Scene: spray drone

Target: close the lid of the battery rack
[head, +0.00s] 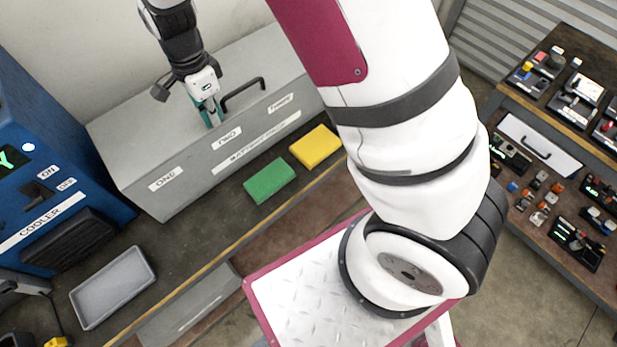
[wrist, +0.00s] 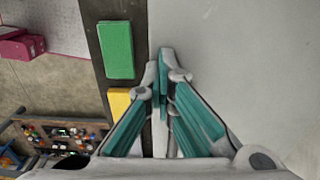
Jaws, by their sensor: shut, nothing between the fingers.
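The battery rack (head: 150,153) is a long grey box at the back of the workbench, with labels reading one, two, three and battery rack on its front. Its lid (head: 125,116) lies flat over the top and looks closed in the head view; a black handle (head: 243,93) stands on it. My gripper (head: 212,122) points down at the lid's front part, left of the handle. Its teal fingers are together and empty; whether they touch the lid I cannot tell. In the wrist view the gripper (wrist: 162,95) is over a plain grey surface, with the handle out of sight.
A green block (head: 269,181) and a yellow block (head: 316,147) lie on the bench before the rack. A blue cooler (head: 40,170) stands at left, with a grey tray (head: 112,287) nearby. Shelves of parts (head: 545,150) stand at right.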

